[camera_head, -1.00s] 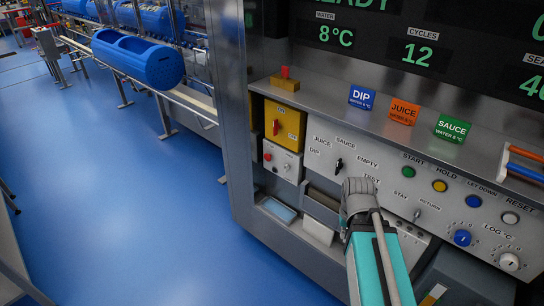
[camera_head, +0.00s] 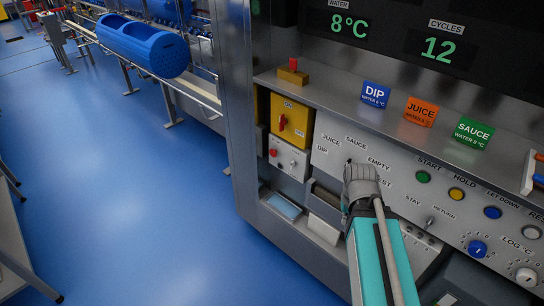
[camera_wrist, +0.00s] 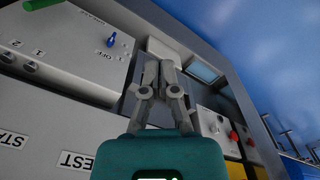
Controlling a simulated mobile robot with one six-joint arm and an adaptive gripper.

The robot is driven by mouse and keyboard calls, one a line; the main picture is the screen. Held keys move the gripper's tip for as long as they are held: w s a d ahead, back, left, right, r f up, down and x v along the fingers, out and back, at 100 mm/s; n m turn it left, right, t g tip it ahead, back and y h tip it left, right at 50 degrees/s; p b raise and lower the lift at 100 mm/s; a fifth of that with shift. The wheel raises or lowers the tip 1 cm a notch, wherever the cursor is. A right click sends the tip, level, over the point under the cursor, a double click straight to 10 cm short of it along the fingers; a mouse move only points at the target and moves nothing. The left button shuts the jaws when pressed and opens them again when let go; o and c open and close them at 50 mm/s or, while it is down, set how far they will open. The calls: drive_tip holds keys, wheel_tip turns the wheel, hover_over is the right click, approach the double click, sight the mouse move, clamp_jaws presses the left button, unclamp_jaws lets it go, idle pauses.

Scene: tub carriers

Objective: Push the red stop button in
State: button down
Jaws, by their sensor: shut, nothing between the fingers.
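The red stop button (camera_head: 273,152) is a small round red button on a light grey box (camera_head: 288,158), under a yellow switch box (camera_head: 290,119) with a red handle. In the wrist view, red parts show at the right, and one may be the button (camera_wrist: 233,136); I cannot tell for sure. My gripper (camera_head: 359,168) is in front of the grey control panel, right of the button and clear of it. In the wrist view, my gripper's fingers (camera_wrist: 162,62) are together with nothing between them.
The control panel (camera_head: 330,162) has a black selector, mostly hidden by my gripper, and coloured buttons. A shelf with DIP (camera_head: 375,94), JUICE and SAUCE signs juts out above. Trays and bins lie below the button box. Blue floor (camera_head: 130,200) is open at left, with a blue tub (camera_head: 143,45) behind.

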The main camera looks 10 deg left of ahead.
drive_tip(key=w+a+f+n+t+h+b, duration=0.2)
drive_tip(key=w+a+f+n+t+b, duration=0.15)
drive_tip(key=w+b, duration=0.55)
drive_tip(key=w+a+f+n+t+h+b, duration=0.25)
drive_tip(key=w+f+t+b, duration=0.3)
drive_tip(key=w, duration=0.45)
drive_tip(key=w+a+n+t+y+b, duration=0.2)
drive_tip(key=w+a+n+b, duration=0.1)
drive_tip(key=a, duration=0.5)
drive_tip(key=w+a+f+n+t+y+b, duration=0.1)
drive_tip(key=w+a+n+t+y+b, duration=0.1)
drive_tip(key=a+n+b, duration=0.3)
drive_tip(key=w+a+f+n+t+y+b, duration=0.1)
drive_tip(key=w+a+n+t+y+b, duration=0.1)
drive_tip(key=a+b, duration=0.4)
drive_tip(key=w+a+n+t, duration=0.1)
drive_tip(key=a+n+t, duration=0.1)
drive_tip(key=a, duration=0.2)
drive_tip(key=shift+w+a, duration=0.3)
drive_tip(key=shift+w, duration=0.05)
drive_tip(key=shift+w+f, duration=0.1)
drive_tip(key=shift+f, duration=0.05)
